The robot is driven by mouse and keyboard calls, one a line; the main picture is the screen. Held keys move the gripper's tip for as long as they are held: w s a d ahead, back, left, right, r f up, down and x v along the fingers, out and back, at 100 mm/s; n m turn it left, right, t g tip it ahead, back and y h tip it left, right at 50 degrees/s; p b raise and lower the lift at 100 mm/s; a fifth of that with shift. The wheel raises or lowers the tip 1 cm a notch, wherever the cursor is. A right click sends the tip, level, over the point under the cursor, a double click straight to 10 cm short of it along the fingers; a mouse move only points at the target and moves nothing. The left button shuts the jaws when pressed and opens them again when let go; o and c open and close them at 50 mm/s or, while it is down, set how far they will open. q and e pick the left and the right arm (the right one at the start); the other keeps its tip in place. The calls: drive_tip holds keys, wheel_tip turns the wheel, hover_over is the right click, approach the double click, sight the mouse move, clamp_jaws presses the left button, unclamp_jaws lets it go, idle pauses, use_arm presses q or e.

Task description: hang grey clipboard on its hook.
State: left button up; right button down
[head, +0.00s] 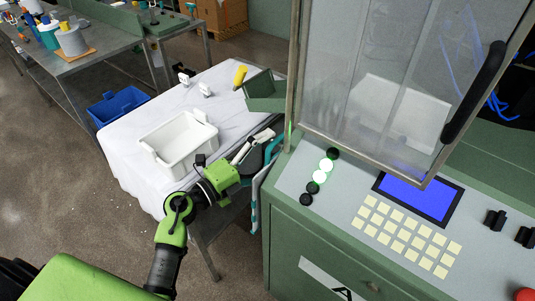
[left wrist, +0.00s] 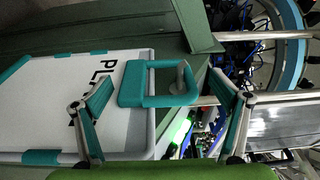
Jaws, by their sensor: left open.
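The grey clipboard (left wrist: 85,105) has teal corners and a teal clip (left wrist: 160,84) with an open loop; part of its black lettering shows. In the head view only its teal-edged side (head: 255,200) shows, upright beside the green machine cabinet. A grey hook (left wrist: 182,76) shows at the clip's loop and seems to pass through it; I cannot tell how firmly it bears the clipboard. My left gripper (head: 262,146) is at the clipboard's top by the cabinet. In the left wrist view its fingers (left wrist: 160,118) are spread apart around the clip end. My right gripper is not in view.
The machine's control panel (head: 400,215) and framed clear door (head: 375,80) stand close to the right. A white-covered table (head: 125,135) with a white bin (head: 178,142) and a green tray (head: 265,92) is beside the gripper. A blue crate (head: 117,105) is on the floor.

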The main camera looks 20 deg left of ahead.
use_arm(q)
drive_tip(key=v, duration=1.2)
drive_tip(key=w+a+f+n+y, duration=0.1)
drive_tip(key=a+f+n+y, duration=0.15)
drive_tip(key=f+n, duration=0.55)
drive_tip(key=w+a+f+n+y, duration=0.1)
drive_tip(key=f+n+y, duration=0.25)
drive_tip(key=f, duration=0.95)
drive_tip(key=s+f+n+g+y, duration=0.1)
drive_tip(key=s+f+n+g, duration=0.2)
drive_tip(key=f, duration=0.6)
drive_tip(key=s+f+n+g+y, duration=0.1)
drive_tip(key=s+f+n, duration=0.3)
drive_tip(key=f, duration=0.5)
drive_tip(key=s+d+f+n+g, duration=0.1)
drive_tip(key=s+f+g, duration=0.2)
drive_tip(key=s+f, duration=0.3)
drive_tip(key=s+d+f+n+g, duration=0.1)
drive_tip(key=s+f+g, duration=0.3)
drive_tip(key=s, duration=1.1)
drive_tip(key=s+d+f+n+g+y, duration=0.1)
drive_tip(key=s+f+g, duration=0.2)
drive_tip(key=s+f, duration=0.6)
drive_tip(key=s, duration=0.2)
drive_tip(key=shift+s+d+f, duration=0.2)
drive_tip(key=shift+s+f, duration=0.15)
drive_tip(key=shift+f, duration=0.05)
